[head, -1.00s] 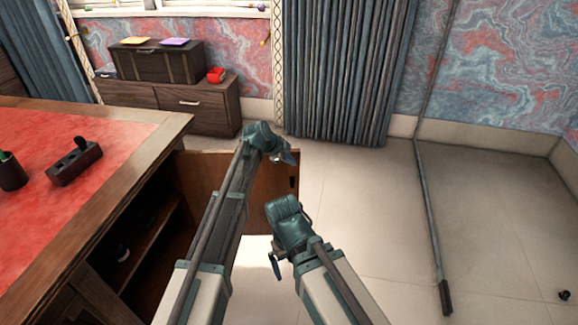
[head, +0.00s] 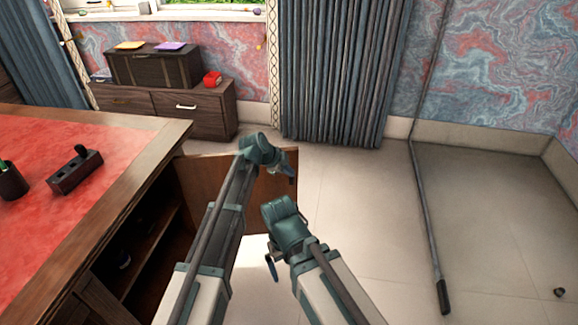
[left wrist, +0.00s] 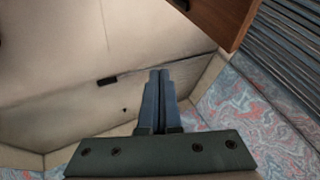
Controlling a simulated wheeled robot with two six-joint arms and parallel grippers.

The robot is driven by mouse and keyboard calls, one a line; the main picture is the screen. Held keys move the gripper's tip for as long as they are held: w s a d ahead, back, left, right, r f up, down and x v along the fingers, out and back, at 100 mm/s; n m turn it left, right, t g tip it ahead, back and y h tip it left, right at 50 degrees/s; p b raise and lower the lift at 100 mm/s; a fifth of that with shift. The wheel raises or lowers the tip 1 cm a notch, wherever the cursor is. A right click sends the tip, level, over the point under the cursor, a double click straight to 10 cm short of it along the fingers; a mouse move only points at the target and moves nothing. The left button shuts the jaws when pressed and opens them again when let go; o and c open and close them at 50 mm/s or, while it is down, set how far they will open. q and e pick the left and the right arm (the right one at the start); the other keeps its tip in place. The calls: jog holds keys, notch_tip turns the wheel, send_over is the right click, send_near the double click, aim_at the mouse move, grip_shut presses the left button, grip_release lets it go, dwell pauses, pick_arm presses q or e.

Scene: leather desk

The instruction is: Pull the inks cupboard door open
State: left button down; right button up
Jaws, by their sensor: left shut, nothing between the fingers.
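The inks cupboard door (head: 205,180) is a brown panel standing open, swung out from the desk's side. The open cupboard (head: 145,235) shows dark shelves inside. My left gripper (head: 287,173) is near the door's outer upper edge, partly in front of the panel. In the left wrist view its fingers (left wrist: 158,76) are together and empty, with the door (left wrist: 222,15) at the upper right, apart from them.
The desk (head: 160,140) with a red top fills the left. A low drawer cabinet (head: 215,110) with a dark chest (head: 150,70) stands at the back, beside a curtain (head: 335,75). The floor (head: 350,200) right of the door is clear.

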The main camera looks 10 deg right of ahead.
pick_arm(q)
jog(key=s+d+p+v, duration=0.1)
jog(key=p+v, duration=0.4)
jog(key=v, duration=0.2)
jog(key=shift+r, duration=0.3)
pick_arm(e)
notch_tip(320, 180, up, 6)
pick_arm(q)
jog(key=shift+a, duration=0.2)
pick_arm(e)
jog(key=shift+d, duration=0.1)
pick_arm(q)
jog(key=s+a+f+n+g+y, duration=0.2)
jog(key=s+a+n+y, duration=0.1)
jog(key=s+a+n, duration=0.8)
jog(key=s+a+f+n+g+y, duration=0.2)
jog(key=s+a+n+y, duration=0.1)
jog(key=s+a+n, duration=0.8)
jog(key=s+d+m+y, duration=0.1)
jog(key=s+d+m, duration=0.5)
jog(key=s+d, duration=0.25)
notch_tip(320, 180, up, 15)
jog(key=p, duration=1.5)
jog(key=shift+w+d+g, duration=0.3)
jog(key=shift+w+d, duration=0.1)
jog(key=shift+d, duration=0.05)
pick_arm(e)
notch_tip(320, 180, up, 16)
jog(key=shift+f, duration=0.25)
jog(key=shift+c, duration=0.2)
